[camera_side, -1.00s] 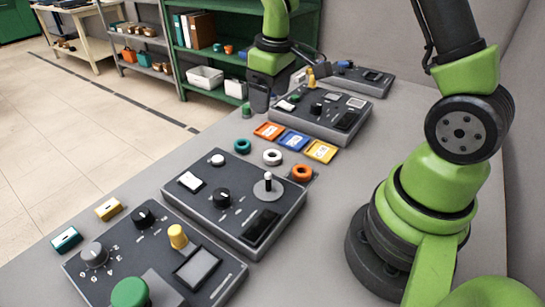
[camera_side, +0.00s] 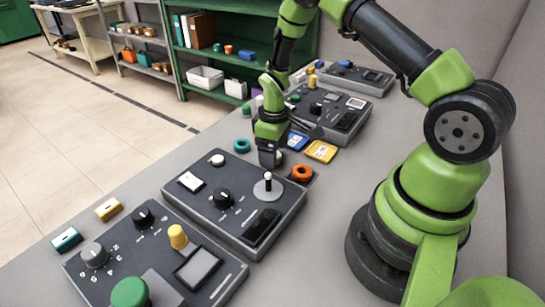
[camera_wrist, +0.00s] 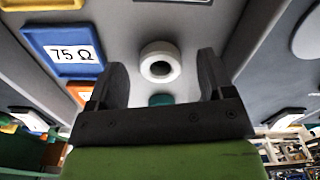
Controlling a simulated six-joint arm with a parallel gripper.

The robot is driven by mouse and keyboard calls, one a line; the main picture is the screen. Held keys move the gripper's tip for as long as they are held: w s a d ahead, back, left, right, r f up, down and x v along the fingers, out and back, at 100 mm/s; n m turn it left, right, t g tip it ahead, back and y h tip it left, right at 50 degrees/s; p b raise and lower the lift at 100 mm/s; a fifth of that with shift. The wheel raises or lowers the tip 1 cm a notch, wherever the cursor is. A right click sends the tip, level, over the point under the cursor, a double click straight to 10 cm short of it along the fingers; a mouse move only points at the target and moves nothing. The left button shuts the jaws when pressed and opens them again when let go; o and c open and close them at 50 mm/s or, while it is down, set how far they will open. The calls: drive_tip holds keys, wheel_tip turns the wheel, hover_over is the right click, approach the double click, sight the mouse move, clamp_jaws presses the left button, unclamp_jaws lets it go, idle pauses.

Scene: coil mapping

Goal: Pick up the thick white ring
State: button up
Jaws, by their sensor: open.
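The thick white ring (camera_wrist: 160,48) shows in the wrist view, lying flat on the grey table with its hole facing the camera. It appears between my two open fingers in that view, beyond their tips, with nothing held. In the side view my gripper (camera_side: 269,158) is low over the table, pointing down, and hides the white ring. I cannot tell the exact height gap between fingertips and ring.
A teal ring (camera_side: 242,146) lies left of my gripper and an orange ring (camera_side: 302,173) lies right. A blue card (camera_side: 297,141) and yellow card (camera_side: 320,151) lie behind. Control panels with a lever (camera_side: 268,184) and knobs stand in front; another panel stands behind.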

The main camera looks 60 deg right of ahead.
drive_tip(key=shift+f, duration=0.55)
drive_tip(key=c, duration=1)
drive_tip(key=shift+r, duration=0.15)
